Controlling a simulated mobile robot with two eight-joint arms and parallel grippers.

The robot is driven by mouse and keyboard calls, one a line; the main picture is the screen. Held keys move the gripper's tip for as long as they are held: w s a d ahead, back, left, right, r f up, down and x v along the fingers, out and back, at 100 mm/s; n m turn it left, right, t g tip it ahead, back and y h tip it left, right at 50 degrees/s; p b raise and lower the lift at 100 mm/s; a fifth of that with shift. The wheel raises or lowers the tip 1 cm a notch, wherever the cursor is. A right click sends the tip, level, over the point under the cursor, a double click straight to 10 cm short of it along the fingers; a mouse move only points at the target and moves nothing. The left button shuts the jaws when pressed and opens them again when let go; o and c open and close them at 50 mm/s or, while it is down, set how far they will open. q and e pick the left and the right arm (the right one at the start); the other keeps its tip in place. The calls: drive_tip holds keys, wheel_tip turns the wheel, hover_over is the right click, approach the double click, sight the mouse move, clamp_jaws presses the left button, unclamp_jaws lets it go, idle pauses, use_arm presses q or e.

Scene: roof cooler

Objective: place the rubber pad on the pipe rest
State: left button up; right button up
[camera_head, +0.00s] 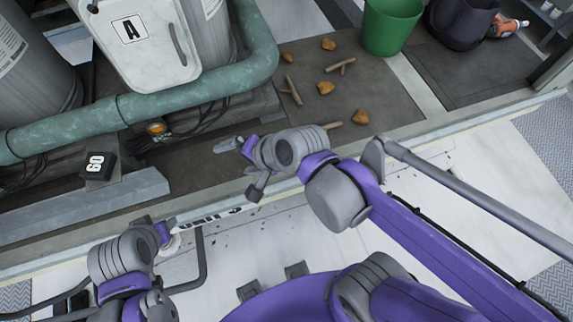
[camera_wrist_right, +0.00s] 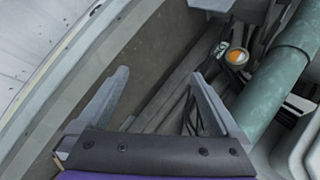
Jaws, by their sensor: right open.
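A black block marked "60" (camera_head: 97,166), possibly the rubber pad, sits at the left below the green pipe (camera_head: 190,100), near a grey metal beam (camera_head: 90,208). I cannot tell which part is the pipe rest. My right gripper (camera_head: 242,168) is open and empty, above the dark floor strip and pale ledge, to the right of the block and apart from it. In the right wrist view its two fingers (camera_wrist_right: 160,75) are spread with nothing between them; the green pipe (camera_wrist_right: 272,85) is at the right. My left gripper (camera_head: 168,238) is by the ledge at lower left; its jaws are unclear.
An amber round fitting (camera_head: 157,128) with cables lies under the pipe and also shows in the wrist view (camera_wrist_right: 236,56). Brown lumps (camera_head: 326,88) and sticks litter the dark floor by a green bucket (camera_head: 389,25).

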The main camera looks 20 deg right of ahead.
drive_tip(key=s+d+f+n+h, duration=0.2)
drive_tip(key=s+d+n, duration=0.1)
drive_tip(key=d, duration=0.4)
drive_tip(key=s+d+f+n+h, duration=0.3)
drive_tip(key=d+n, duration=0.3)
drive_tip(key=d, duration=0.1)
drive_tip(key=shift+f+g, duration=0.3)
drive_tip(key=shift+g, duration=0.1)
